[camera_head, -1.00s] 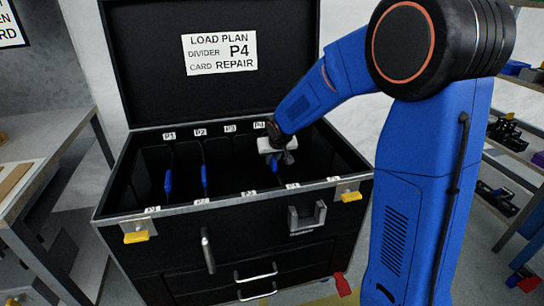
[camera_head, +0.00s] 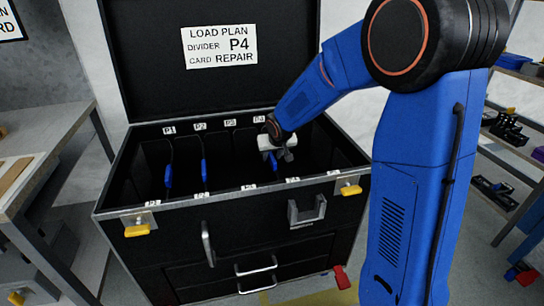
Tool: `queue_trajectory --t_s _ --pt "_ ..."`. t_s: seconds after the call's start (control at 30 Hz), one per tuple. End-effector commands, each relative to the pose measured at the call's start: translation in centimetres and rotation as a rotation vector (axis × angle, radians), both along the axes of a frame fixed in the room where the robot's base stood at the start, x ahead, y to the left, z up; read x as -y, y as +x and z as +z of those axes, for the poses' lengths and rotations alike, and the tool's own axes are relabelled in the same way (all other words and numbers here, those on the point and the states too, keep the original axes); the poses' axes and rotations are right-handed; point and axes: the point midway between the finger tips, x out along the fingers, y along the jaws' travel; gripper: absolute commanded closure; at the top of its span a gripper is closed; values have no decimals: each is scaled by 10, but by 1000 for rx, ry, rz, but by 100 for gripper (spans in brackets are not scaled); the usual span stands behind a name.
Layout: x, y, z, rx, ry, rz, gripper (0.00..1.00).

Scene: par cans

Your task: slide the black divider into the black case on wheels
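The black case on wheels (camera_head: 222,232) stands open, with its lid raised. Slot labels P1 to P4 run along the back rim, and the load plan in the lid reads divider P4. My gripper (camera_head: 279,153) is low in the case mouth at the P4 slot, just in front of that label. A blue grip tab of the black divider (camera_head: 273,162) shows directly under the gripper; the dark panel below is hard to make out against the dark interior. Whether the fingers are closed on the tab is too small to tell.
Two other dividers with blue tabs stand at P1 (camera_head: 168,177) and P2 (camera_head: 204,172). A grey workbench (camera_head: 50,130) is close on the left. Shelving with parts (camera_head: 508,128) stands on the right. Yellow latches (camera_head: 137,230) stick out at the case front.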

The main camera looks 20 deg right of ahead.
Motion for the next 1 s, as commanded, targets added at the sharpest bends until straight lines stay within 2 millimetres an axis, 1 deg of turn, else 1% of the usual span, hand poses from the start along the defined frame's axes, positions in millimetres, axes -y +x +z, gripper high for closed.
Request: queue_trajectory --t_s 0.17,0.37,1.0 --pt "0 -2 2 -1 0 0 64" --pt "0 -13 21 2 0 0 64" --pt "0 -73 114 2 1 -1 64"
